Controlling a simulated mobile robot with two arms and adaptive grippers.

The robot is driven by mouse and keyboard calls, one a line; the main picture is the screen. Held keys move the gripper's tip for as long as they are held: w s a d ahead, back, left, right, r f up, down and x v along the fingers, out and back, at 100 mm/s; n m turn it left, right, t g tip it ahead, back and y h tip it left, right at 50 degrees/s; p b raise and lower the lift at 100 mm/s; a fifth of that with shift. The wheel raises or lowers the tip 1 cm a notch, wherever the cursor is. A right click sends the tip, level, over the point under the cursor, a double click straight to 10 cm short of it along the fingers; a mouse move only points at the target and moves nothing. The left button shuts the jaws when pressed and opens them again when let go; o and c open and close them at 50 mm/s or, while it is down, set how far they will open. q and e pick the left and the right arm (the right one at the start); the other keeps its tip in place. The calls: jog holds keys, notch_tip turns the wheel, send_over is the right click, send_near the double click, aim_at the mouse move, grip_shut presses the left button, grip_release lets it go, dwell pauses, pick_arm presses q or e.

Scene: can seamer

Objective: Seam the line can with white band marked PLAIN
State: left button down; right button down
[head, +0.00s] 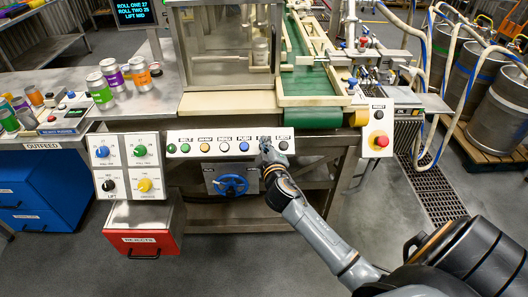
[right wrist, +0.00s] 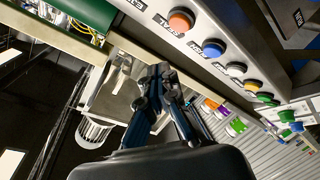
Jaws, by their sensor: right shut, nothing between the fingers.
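A pale can (head: 261,50) stands behind the clear guard of the seamer (head: 220,45); I cannot read a band marking on it. The button panel (head: 194,155) carries a row of coloured buttons below the machine. My right gripper (head: 268,150) is shut and empty at the right part of this panel, covering one button in the head view. In the right wrist view my right gripper (right wrist: 163,75) has its fingertips together, apart from the orange button (right wrist: 181,20) and the blue button (right wrist: 213,47). Contact with the panel cannot be told. My left gripper is not in view.
Several colour-banded cans (head: 100,91) stand on the outfeed table at left. A four-knob box (head: 125,165), a red rejects bin (head: 143,232) and a blue handwheel (head: 231,185) sit nearby. A red stop button (head: 381,141) is right of the panel. A green belt (head: 310,85) runs behind.

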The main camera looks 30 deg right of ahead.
jog(key=shift+w+d+f+b, duration=0.3)
jog(key=shift+w+f+b, duration=0.25)
jog(key=shift+f, duration=0.2)
jog(key=shift+w+d+f+b, duration=0.35)
jog(key=shift+f+b, duration=0.2)
jog(key=shift+f, duration=0.2)
jog(key=shift+w+f, duration=0.1)
jog(key=shift+f, duration=0.05)
jog(key=shift+w+f+b, duration=0.15)
jog(key=shift+w+b, duration=0.05)
jog(key=shift+b, duration=0.1)
jog(key=shift+w+d+f+b, duration=0.15)
jog(key=shift+d+f+b, duration=0.05)
jog(key=shift+f+b, duration=0.15)
dwell(1.0)
jog(key=shift+r, duration=0.1)
jog(key=shift+s+a+r+p, duration=0.25)
jog(key=shift+s+r+p, duration=0.2)
jog(key=shift+r+p, duration=0.2)
